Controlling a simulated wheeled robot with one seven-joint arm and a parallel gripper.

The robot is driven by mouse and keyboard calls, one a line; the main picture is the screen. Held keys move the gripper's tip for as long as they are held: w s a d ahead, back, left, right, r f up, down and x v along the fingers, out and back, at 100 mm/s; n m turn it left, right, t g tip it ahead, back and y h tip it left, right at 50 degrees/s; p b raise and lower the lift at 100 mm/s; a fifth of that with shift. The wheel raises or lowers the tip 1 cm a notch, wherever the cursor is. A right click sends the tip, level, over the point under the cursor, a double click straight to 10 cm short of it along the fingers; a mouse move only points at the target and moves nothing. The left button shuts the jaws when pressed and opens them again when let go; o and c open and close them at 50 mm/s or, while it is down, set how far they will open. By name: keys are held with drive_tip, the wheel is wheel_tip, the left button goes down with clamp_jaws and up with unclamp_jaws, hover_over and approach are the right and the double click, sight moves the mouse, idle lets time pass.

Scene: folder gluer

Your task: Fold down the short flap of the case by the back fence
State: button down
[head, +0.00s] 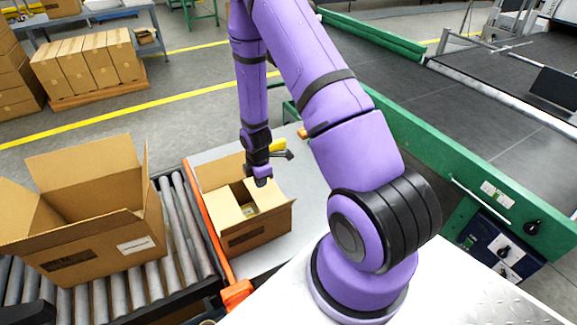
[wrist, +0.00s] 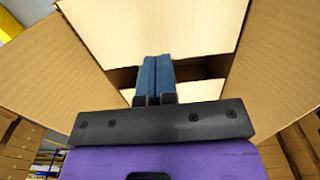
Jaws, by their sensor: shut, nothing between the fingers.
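An open brown case (head: 262,232) sits on the grey table beside an orange rail (head: 207,222). One flap (head: 220,172) stands up at its far left side. Paler flap faces (head: 226,210) show around the opening, and part of the contents shows through it. My gripper (head: 262,182) is over the far part of the case, pointing down, with shut, empty fingers. In the wrist view the blue fingertips (wrist: 155,62) overlap a pale flap (wrist: 150,28). I cannot tell whether they touch it. Side flaps spread out at left (wrist: 62,62) and right (wrist: 270,75).
A larger open box (head: 90,220) stands on the roller conveyor (head: 185,220) to the left. A green-framed machine (head: 455,165) is at the right. A yellow-and-grey item (head: 278,148) shows just behind my gripper. Bare table lies right of the case.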

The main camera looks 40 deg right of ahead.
wheel_tip(320, 180, up, 6)
idle(0.5)
